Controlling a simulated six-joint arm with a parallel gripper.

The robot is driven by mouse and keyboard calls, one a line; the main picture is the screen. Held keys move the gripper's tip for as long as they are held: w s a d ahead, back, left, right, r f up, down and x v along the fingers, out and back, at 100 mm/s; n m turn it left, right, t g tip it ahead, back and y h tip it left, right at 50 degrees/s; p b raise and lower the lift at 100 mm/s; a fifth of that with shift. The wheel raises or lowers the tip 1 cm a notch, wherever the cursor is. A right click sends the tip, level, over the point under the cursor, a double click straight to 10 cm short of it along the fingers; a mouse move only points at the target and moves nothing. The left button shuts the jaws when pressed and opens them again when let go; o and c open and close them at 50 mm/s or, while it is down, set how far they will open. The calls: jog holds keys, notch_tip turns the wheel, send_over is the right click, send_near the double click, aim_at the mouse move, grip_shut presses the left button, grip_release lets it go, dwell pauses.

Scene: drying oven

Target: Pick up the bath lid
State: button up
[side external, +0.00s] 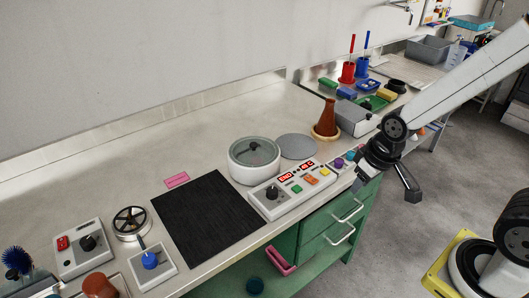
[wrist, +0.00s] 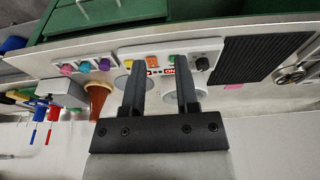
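The bath (side external: 254,176), a round white pot, stands on the bench behind the control box. A grey see-through lid with a dark knob (side external: 254,147) appears to sit on it. A flat grey disc (side external: 297,146) lies just behind and to its right. My gripper (side external: 384,182) hangs to the right of the bath, beyond the control box near the bench's front edge. In the wrist view its two fingers (wrist: 159,65) are apart with nothing gripped. The bath (wrist: 169,88) is partly hidden there behind the right-hand finger.
A control box (side external: 290,188) with knob and buttons stands in front of the bath. A brown flask (side external: 328,117) is behind the disc. Coloured knobs (side external: 345,159) lie beside my gripper. A black mat (side external: 207,217) is left of the control box. The back of the bench is clear.

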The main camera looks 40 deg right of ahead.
jog(key=o, duration=0.4)
jog(key=m+y, duration=0.3)
jog(key=m, duration=2.4)
send_near(253, 144)
jog(key=f, duration=0.1)
jog(key=shift+a+f+t, duration=0.1)
jog(key=shift+f+t, duration=0.05)
jog(key=shift+t, duration=0.15)
jog(key=shift+f, duration=0.1)
jog(key=shift+x, duration=1.25)
